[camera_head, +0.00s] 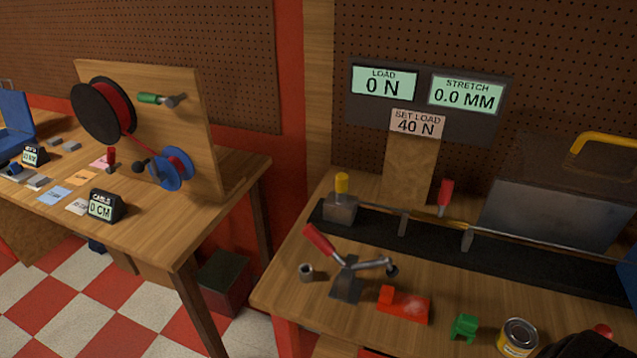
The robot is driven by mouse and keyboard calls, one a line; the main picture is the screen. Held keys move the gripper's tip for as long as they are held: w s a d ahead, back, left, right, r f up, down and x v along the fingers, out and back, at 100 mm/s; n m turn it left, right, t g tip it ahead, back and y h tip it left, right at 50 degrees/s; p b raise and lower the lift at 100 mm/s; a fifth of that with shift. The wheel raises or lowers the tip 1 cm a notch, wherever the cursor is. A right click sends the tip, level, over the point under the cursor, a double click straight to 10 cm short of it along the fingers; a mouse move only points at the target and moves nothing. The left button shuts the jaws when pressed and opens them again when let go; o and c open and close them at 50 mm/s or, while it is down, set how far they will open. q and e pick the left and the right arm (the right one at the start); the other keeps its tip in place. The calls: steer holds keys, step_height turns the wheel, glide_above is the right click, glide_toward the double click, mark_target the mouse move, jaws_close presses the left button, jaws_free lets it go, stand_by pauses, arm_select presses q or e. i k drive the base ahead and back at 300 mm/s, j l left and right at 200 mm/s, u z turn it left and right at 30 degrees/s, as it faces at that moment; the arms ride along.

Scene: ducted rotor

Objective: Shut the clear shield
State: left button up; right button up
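The clear shield (552,212) is a see-through grey panel at the right, on the bench with the load readout. It stands up at the back of the long black bed (390,236), behind the thin rod that runs along it. Its yellow handle (606,138) is at the upper right, near the pegboard. The rod and the front of the bed look uncovered. The shield's right end is cut off by the picture edge.
A red-handled clamp (345,268), red block (403,304), green piece (464,328) and tin can (518,337) lie along the bench front. A dark rounded shape (582,346) fills the lower right corner. A spool table (140,215) stands left, across a gap.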

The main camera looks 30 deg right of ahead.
mark_target(625, 142)
steer(key=z, duration=2.4)
steer(key=i+l, duration=0.1)
steer(key=l, duration=0.35)
steer(key=i+l+u, duration=0.15)
steer(key=l, duration=0.8)
steer(key=u, duration=0.05)
